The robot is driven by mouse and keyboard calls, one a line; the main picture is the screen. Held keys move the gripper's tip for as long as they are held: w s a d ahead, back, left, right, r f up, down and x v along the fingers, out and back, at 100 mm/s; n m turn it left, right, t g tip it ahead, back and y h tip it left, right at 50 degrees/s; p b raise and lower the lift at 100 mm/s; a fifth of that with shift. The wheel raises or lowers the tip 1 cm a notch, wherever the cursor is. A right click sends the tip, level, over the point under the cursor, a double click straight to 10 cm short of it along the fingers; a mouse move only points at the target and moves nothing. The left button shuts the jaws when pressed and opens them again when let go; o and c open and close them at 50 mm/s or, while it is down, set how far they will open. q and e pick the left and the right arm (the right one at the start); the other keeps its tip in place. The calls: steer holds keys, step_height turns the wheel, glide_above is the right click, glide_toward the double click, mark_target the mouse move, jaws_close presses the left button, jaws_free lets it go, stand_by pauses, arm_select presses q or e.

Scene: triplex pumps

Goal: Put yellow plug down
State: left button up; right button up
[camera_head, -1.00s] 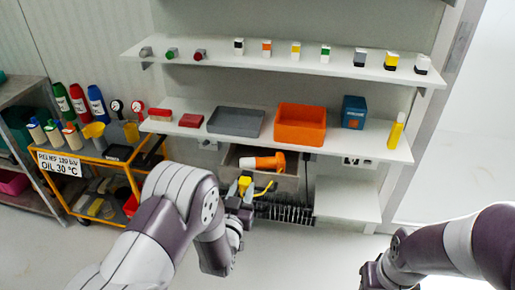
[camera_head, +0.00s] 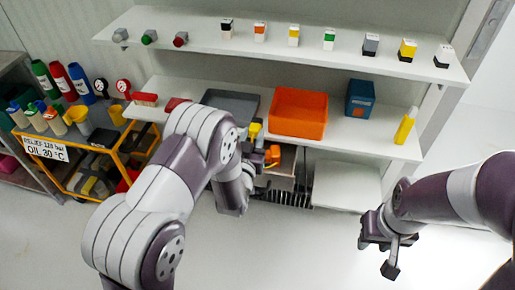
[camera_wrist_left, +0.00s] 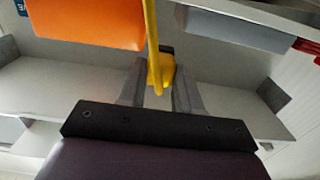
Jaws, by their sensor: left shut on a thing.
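The yellow plug (camera_head: 255,130) is in my left gripper (camera_head: 248,140), in front of the shelf edge between the grey tray and the orange bin. In the left wrist view the plug (camera_wrist_left: 160,72) sits between the two fingers of my left gripper (camera_wrist_left: 157,90), with a yellow stem or cord running up across the picture. The arm partly hides the plug's surroundings in the head view. My right gripper (camera_head: 385,250) hangs over the floor at the right, away from the shelves; its jaw opening is unclear.
The orange bin (camera_head: 299,108) and grey tray (camera_head: 232,100) stand on the middle shelf, with a blue box (camera_head: 360,99) and yellow bottle (camera_head: 406,125) further right. Several small blocks line the top shelf (camera_head: 270,42). A drawer below holds an orange tool (camera_head: 272,155). A tool cart (camera_head: 75,165) stands left.

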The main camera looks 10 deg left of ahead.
arm_select(q)
step_height(320, 180, down, 6)
steer(key=shift+s+f+b, duration=0.15)
steer(key=shift+f+b, duration=0.05)
steer(key=shift+b, duration=0.45)
steer(key=shift+r, duration=0.1)
steer(key=shift+s, duration=0.1)
steer(key=shift+f+b, duration=0.55)
steer(key=shift+f, duration=0.1)
